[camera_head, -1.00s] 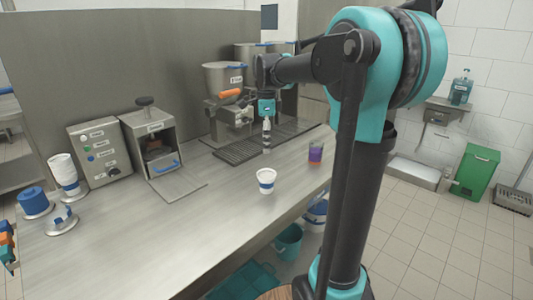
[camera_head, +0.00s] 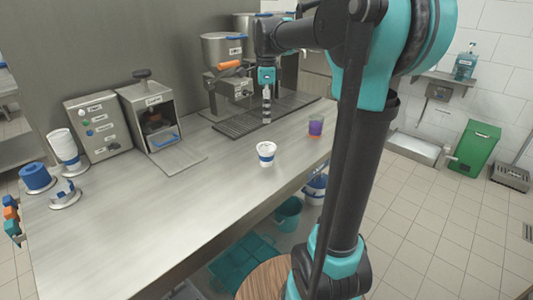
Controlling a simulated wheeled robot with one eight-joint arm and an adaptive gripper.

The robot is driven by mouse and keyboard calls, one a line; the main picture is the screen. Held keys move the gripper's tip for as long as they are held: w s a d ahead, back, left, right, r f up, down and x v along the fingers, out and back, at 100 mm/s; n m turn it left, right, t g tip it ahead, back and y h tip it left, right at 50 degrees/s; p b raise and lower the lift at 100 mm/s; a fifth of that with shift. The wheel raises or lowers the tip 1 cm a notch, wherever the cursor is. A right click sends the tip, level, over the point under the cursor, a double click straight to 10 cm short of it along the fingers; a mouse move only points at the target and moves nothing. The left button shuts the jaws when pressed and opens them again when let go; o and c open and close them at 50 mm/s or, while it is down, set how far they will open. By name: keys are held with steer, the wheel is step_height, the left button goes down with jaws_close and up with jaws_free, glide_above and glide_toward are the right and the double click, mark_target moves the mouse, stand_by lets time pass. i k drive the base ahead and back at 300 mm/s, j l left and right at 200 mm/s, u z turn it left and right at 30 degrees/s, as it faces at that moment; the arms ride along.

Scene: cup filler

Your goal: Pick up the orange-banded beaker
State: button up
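The beaker (camera_head: 315,130) near the right edge of the steel counter is small, upright and see-through. Purple fills its upper part and a thin orange-red band shows low on it. My gripper (camera_head: 266,118) points straight down over the counter, left of the beaker and apart from it, near the drip grate. Its fingers look like one narrow column, so I cannot tell whether they are open. No object shows in it.
An open metal box (camera_head: 150,118) is at left. The front counter is clear.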

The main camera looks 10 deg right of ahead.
mark_target(316, 121)
steer(key=i+l+u, duration=0.1)
steer(key=l+u, duration=0.6)
steer(key=l, duration=0.2)
steer(key=l+u, duration=0.35)
steer(key=k+l, duration=0.05)
steer(key=l, duration=0.05)
